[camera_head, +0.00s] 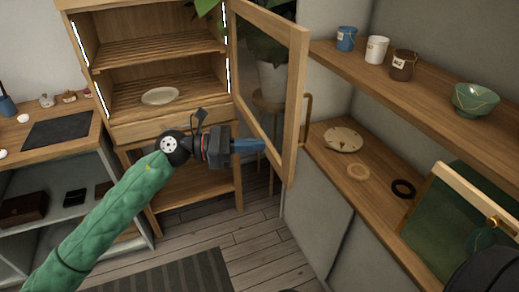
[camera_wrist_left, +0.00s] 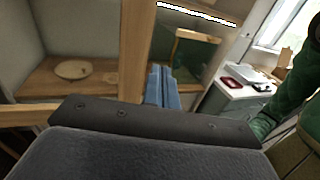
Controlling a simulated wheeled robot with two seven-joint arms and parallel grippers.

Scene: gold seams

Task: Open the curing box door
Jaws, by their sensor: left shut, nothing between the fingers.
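The curing box (camera_head: 165,65) is a wooden cabinet with slatted shelves and lit strips along its sides. Its glazed wooden door (camera_head: 297,100) stands wide open, swung out to the right. The door's handle (camera_head: 307,120) is on the face turned away from the cabinet. My left gripper (camera_head: 260,145) is shut and empty, its blue fingers pointing right at the inner side of the door, near the lower free corner. In the left wrist view the fingers (camera_wrist_left: 162,86) are together beside the door frame (camera_wrist_left: 134,50). I cannot tell whether they touch it.
A pale plate (camera_head: 160,96) lies on the box's lower shelf. On the right, a shelf holds cups and a green bowl (camera_head: 474,99); the counter below has a round plate (camera_head: 343,140) and rings. A low bench (camera_head: 95,140) stands left. Floor below is open.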

